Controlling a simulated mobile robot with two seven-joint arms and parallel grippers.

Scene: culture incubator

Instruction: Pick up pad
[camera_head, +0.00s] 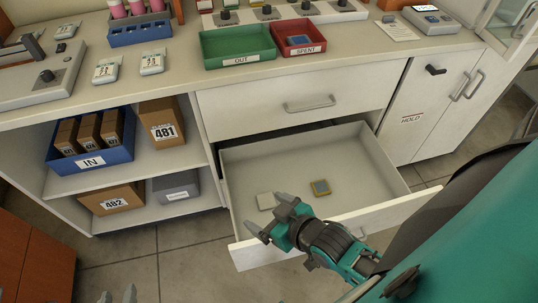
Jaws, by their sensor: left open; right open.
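Two small flat square pads lie on the floor of the open lower drawer (237,165). One is a pale, whitish pad (265,201); the other is a blue-grey pad with a yellowish edge (320,187), further right. My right gripper (264,211) is open over the drawer's front part, its fingertips close to the pale pad in the picture. I cannot tell its height above the pad. My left gripper (117,296) is open at the bottom left edge, mostly cut off and far from the drawer.
On the counter stand a green OUT tray (238,60) and a red SPENT tray (301,50) holding a blue square. The upper drawer (300,103) is closed above the open one. Left shelves hold a blue IN bin (92,158) and boxes. The drawer's rear floor is clear.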

